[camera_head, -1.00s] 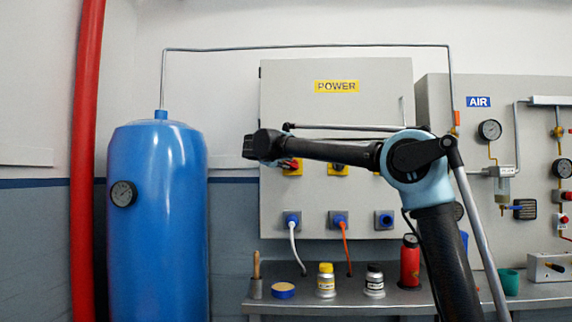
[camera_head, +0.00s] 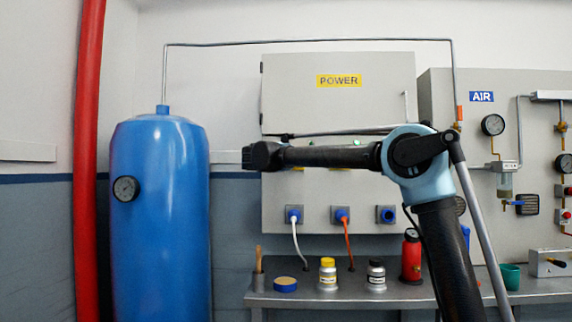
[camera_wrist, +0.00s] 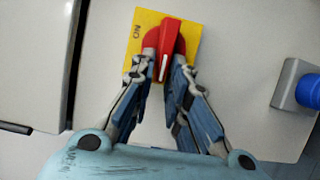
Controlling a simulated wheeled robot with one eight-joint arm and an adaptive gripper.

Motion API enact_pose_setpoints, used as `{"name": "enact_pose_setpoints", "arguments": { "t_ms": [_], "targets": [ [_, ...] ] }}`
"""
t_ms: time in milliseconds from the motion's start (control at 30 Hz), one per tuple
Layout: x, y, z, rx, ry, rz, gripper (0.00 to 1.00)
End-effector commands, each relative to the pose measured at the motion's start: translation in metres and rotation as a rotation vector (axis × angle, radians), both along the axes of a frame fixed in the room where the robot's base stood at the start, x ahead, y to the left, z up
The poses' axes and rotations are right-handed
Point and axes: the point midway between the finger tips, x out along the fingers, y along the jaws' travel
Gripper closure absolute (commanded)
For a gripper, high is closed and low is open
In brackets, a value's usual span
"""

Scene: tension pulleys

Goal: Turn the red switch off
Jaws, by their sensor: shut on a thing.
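The red switch (camera_wrist: 166,52) sits on a yellow plate (camera_wrist: 190,45) on the grey power cabinet in the wrist view. Its handle has a white line and runs nearly upright in that view. The word ON is on the plate to the left of the handle. My gripper (camera_wrist: 165,63) is shut on the handle, with one finger on each side. In the head view the switch is hidden behind my arm, with only a sliver of yellow plate (camera_head: 298,169) below it.
The POWER cabinet (camera_head: 390,105) hangs above a bench (camera_head: 400,299) with several bottles and cans. A blue tank (camera_head: 160,220) stands to the left. Blue sockets (camera_head: 294,215) with plugged cables sit below my arm.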

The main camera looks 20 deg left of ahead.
Motion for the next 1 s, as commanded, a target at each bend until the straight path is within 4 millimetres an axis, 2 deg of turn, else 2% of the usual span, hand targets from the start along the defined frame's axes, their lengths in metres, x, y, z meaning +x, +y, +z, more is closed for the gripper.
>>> {"name": "enact_pose_setpoints", "arguments": {
  "t_ms": [233,267,300,333,733,867,1000],
  "targets": [
    [-0.001,0.000,-0.003,0.004,0.006,0.000,1.00],
    [-0.001,0.000,-0.004,0.004,0.006,0.000,0.78],
    [-0.001,0.001,-0.003,0.004,0.006,0.000,0.69],
    [-0.001,0.000,-0.003,0.004,0.005,0.000,0.65],
    [-0.004,0.001,-0.001,0.002,0.003,0.001,0.65],
    [-0.018,0.004,-0.001,0.002,0.003,0.002,0.65],
    [-0.043,0.008,-0.001,0.002,0.003,0.003,0.65]
  ]
}}
